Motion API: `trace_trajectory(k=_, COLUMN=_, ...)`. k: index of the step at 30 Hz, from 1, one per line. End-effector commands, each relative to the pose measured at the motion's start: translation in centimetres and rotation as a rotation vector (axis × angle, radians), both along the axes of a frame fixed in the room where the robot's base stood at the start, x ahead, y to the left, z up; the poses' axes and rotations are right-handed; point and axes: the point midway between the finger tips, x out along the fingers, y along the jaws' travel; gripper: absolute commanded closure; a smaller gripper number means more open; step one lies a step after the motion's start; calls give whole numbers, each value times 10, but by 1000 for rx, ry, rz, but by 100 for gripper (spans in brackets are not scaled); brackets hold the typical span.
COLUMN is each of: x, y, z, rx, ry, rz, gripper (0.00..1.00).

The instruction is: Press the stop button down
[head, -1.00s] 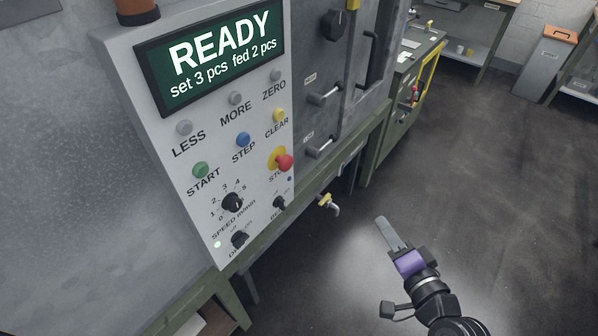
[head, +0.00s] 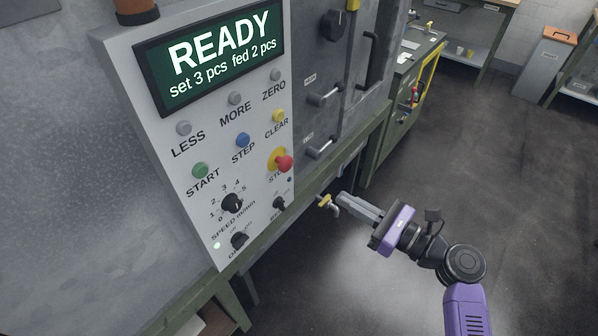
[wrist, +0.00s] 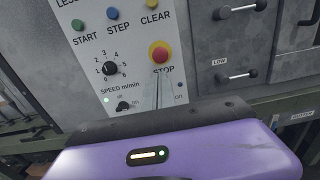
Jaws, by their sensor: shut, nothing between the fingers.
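The stop button is a red mushroom button (head: 285,163) on a yellow base, low on the right side of the grey control panel (head: 215,215). In the wrist view the red button (wrist: 159,54) stands out above the label STOP. My gripper (head: 342,200) is shut and empty. In the head view it is to the right of and below the button, with its fingers pointing left toward the panel. In the wrist view the fingertips (wrist: 162,76) appear just below the button and cover part of the label. They look apart from the button.
The panel screen (head: 215,55) reads READY, set 3 pcs fed 2 pcs. Green START (head: 201,170), blue STEP (head: 243,139) and yellow CLEAR (head: 279,115) buttons and black knobs sit near the stop button. A small yellow-handled tap (head: 327,202) is below the panel. Floor to the right is clear.

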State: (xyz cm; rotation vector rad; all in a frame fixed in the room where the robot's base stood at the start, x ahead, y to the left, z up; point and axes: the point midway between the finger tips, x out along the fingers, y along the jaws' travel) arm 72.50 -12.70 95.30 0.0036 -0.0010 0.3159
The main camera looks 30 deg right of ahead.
Motion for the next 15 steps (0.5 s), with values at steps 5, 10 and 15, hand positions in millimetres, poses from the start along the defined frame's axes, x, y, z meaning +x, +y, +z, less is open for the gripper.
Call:
trace_trajectory(k=5, x=0, y=0, z=0, rx=-1, ry=1, rz=-1, gripper=100)
trace_trajectory(k=10, x=3, y=1, z=0, rx=-2, ry=0, rz=0, gripper=100)
trace_trajectory(k=15, x=19, y=7, z=1, rx=-2, ry=-1, rz=1, gripper=100)
